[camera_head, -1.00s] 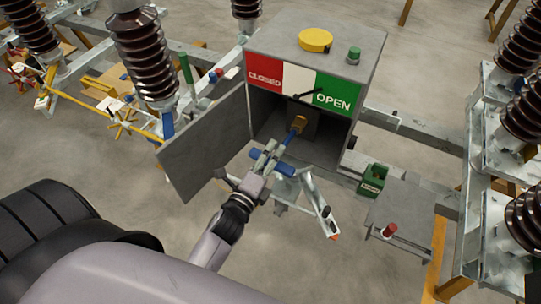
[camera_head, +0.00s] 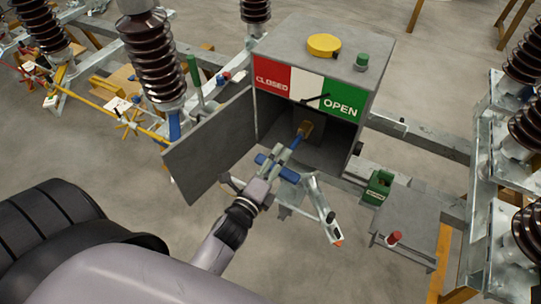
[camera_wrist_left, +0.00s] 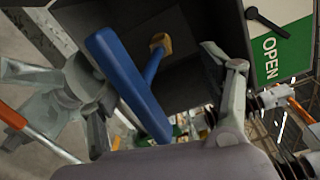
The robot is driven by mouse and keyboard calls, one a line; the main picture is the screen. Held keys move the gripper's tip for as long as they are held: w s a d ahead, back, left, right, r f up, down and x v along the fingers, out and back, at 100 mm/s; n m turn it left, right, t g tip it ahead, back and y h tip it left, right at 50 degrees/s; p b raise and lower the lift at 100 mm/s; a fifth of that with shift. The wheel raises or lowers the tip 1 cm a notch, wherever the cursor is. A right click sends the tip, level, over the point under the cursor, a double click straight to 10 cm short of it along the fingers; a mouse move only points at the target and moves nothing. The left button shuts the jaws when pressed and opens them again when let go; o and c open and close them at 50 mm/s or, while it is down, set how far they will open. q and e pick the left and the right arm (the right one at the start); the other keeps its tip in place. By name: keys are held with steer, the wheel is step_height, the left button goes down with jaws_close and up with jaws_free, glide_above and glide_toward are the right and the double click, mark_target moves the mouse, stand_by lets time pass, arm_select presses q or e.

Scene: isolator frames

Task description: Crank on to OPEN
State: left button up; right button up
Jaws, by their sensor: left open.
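The blue crank (camera_wrist_left: 127,80) sits in the open grey box, its blue shaft running to a brown hub (camera_head: 305,129) inside. Its blue cross bar (camera_head: 289,174) shows beside my left gripper (camera_head: 279,160) in the head view. In the left wrist view, the fingers of my left gripper (camera_wrist_left: 165,95) are spread, with the bar between them; contact cannot be told. The box front carries a red CLOSED panel (camera_head: 271,78), a white panel and a green OPEN panel (camera_head: 341,106). My right gripper is out of view.
The box door (camera_head: 210,145) stands open to the left of my left arm. A metal bracket with an orange tip (camera_head: 334,230) hangs just right of my gripper. A green block (camera_head: 378,187) and a red knob (camera_head: 394,238) are on the right. Brown insulators (camera_head: 155,62) stand behind.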

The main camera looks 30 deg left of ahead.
arm_select(q)
steer(key=s, duration=1.1)
steer(key=shift+s+r, duration=0.3)
steer(key=shift+s, duration=0.1)
stand_by(0.9)
steer(key=s+d+f+n+g+b, duration=0.2)
steer(key=f+n+g+b, duration=0.1)
steer(key=f, duration=1)
steer(key=s+d+f+n+g+h+b, duration=0.1)
steer(key=s+f+n+g+b, duration=0.15)
steer(key=f, duration=0.95)
steer(key=s+d+f+n+g+b, duration=0.2)
steer(key=f+n+b, duration=0.15)
steer(key=f, duration=0.95)
steer(key=s+a+f+n+g+b, duration=0.2)
steer(key=s+a+f+n+g, duration=0.1)
steer(key=s+f, duration=0.7)
steer(key=s+a+f+n+g+y+b, duration=0.1)
steer(key=s+a+f+n+g+b, duration=0.2)
steer(key=s+f+n+g, duration=0.3)
steer(key=s+a+f, duration=0.1)
steer(key=s+f, duration=0.3)
steer(key=f, duration=0.4)
steer(key=shift+s+n, duration=0.3)
